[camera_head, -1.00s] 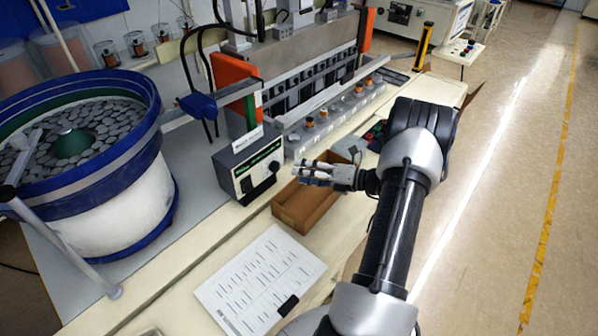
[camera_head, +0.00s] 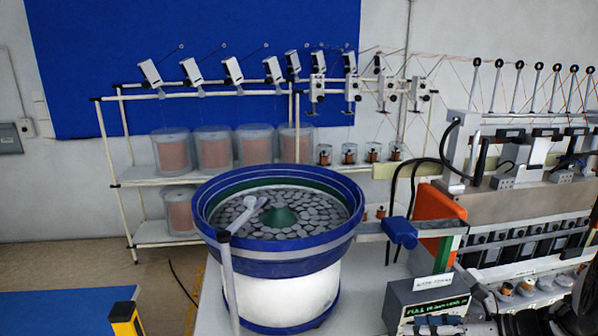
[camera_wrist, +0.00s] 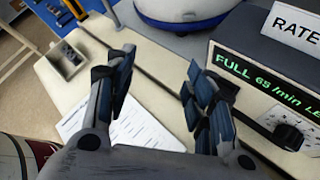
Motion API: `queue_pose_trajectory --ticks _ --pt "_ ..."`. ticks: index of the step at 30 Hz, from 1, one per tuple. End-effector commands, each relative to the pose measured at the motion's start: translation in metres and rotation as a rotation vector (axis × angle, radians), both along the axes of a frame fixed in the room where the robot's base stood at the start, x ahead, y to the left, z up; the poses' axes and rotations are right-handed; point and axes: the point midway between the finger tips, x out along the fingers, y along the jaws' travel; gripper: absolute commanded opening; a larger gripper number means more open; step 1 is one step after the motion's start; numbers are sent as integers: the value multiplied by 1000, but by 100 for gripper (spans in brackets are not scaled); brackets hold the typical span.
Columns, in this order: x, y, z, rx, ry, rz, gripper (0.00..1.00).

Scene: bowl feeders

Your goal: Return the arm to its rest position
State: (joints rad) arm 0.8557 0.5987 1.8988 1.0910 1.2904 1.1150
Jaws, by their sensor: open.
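My gripper (camera_wrist: 160,95) is open in the wrist view, its two dark-padded fingers spread with nothing between them. Below it lies a white printed sheet (camera_wrist: 137,128) on the bench, partly hidden by the fingers. The controller box (camera_wrist: 255,92) with a lit green display and a black knob is close on the right of the fingers. In the head view my gripper (camera_head: 437,325) shows only in part at the bottom edge, in front of the controller box (camera_head: 425,294). Most of my arm is out of that view.
The blue-rimmed bowl feeder (camera_head: 290,262), full of grey discs, stands left of the controller box. A rack with copper spools (camera_head: 215,148) is behind it.

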Motion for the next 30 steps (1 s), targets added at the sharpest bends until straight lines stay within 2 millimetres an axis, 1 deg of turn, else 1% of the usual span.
queue_pose_trajectory --ticks 1,3,5,6,8,9,11,12,16,18,21,25,27,30 --pt "-6 27 9 -102 -41 117 49" --pt "-21 60 19 -240 -102 284 49" --pt "-35 84 26 -355 -160 427 49" --pt "-46 99 30 -430 -201 525 49" --pt "-64 119 34 -540 -265 670 49" --pt "-76 130 37 -612 -310 769 49" --pt "-94 145 39 -719 -380 916 49" --pt "-107 152 40 -789 -429 1014 49" --pt "-146 170 41 -1012 -594 1332 49" --pt "-165 175 41 -1131 -686 1501 49" --pt "-188 177 38 -1289 -811 1728 49" --pt "-206 174 36 -1456 -939 1962 49" --pt "-212 172 36 -1519 -985 2051 49" --pt "-217 170 35 -1575 -1025 2129 49"
